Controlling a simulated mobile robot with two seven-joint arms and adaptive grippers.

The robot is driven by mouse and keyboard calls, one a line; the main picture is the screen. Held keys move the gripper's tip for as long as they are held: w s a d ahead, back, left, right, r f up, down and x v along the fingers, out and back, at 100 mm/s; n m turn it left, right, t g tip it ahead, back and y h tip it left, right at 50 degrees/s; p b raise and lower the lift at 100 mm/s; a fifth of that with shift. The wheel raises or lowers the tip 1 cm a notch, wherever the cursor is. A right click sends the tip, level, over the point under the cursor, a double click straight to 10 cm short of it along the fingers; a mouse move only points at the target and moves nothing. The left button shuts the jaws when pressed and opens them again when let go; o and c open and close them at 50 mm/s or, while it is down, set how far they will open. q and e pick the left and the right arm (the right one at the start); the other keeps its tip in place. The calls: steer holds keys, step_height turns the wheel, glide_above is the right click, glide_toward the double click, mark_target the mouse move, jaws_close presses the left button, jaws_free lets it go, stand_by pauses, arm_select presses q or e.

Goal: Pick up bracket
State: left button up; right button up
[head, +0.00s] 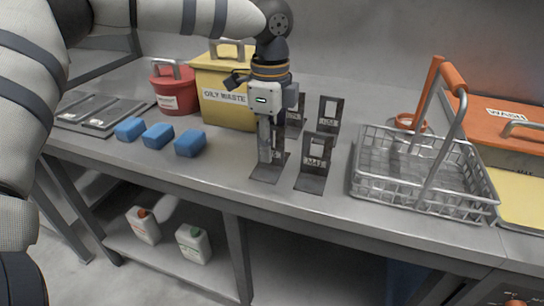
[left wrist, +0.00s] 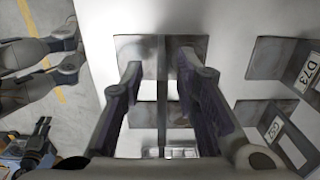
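Several grey metal L-shaped brackets with windowed uprights and labels stand on the steel bench. My left gripper (head: 266,140) points down over the front left bracket (head: 269,172). In the left wrist view my left gripper (left wrist: 162,95) has its fingers spread, one on each side of that bracket's upright; its flat plate (left wrist: 140,48) shows beyond. I see no clear finger contact. The front right bracket (head: 314,163) stands beside it. Two more brackets stand behind, one at the right (head: 329,114). A dark two-pronged shape at the left wrist view's lower left may be my right gripper.
A wire basket (head: 420,200) with a raised handle stands right of the brackets. A yellow oily waste bin (head: 226,108), a red can (head: 176,92) and blue blocks (head: 158,136) are at the left. An orange wash container (head: 510,128) is far right. The brackets stand close together.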

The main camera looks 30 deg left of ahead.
arm_select(q)
jaws_close()
